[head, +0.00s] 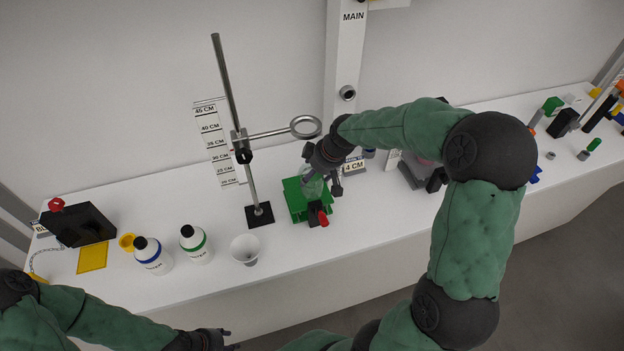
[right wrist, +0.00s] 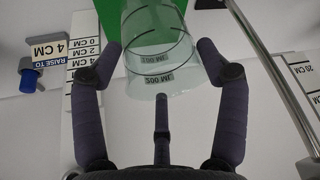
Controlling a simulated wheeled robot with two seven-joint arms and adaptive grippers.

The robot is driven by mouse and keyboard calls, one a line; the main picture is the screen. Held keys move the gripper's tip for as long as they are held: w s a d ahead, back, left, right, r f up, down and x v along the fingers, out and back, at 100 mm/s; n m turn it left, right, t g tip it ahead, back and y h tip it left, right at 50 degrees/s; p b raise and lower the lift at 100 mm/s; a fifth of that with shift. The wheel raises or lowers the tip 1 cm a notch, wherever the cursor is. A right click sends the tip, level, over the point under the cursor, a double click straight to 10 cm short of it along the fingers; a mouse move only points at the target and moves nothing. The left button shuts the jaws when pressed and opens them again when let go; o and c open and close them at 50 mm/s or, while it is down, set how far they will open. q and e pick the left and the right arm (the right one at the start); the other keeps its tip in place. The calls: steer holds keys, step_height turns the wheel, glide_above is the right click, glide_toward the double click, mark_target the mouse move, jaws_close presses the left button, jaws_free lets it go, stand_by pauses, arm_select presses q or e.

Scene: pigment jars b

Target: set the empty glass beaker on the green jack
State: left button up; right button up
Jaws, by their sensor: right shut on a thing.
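The clear glass beaker (right wrist: 155,55) with black volume marks stands between the fingers of my right gripper (right wrist: 160,48), which is shut on it. In the head view the beaker (head: 312,187) is partly hidden by the gripper (head: 323,180). The green jack (head: 294,203) with a red knob stands on the bench right under the beaker; its green top (right wrist: 113,22) also shows in the right wrist view. I cannot tell whether the beaker touches it. My left gripper (head: 226,341) is low at the bottom edge, away from the bench items; its fingers are too unclear to judge.
A ring stand (head: 259,214) with a metal ring (head: 305,127) rises just left and behind the jack. A "4 CM" sign (head: 354,165) stands to its right. The bench front right of the jack is clear.

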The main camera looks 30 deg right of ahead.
steer(key=shift+x, duration=1.2)
steer(key=shift+w+d+f, duration=0.1)
steer(key=shift+f, duration=0.5)
steer(key=shift+w+d+f, duration=0.1)
steer(key=shift+f, duration=0.5)
steer(key=shift+f+b, duration=0.15)
steer(key=shift+b, duration=0.15)
steer(key=o, duration=1.3)
steer(key=shift+r+p, duration=0.25)
steer(key=shift+p, duration=0.05)
steer(key=v, duration=1.2)
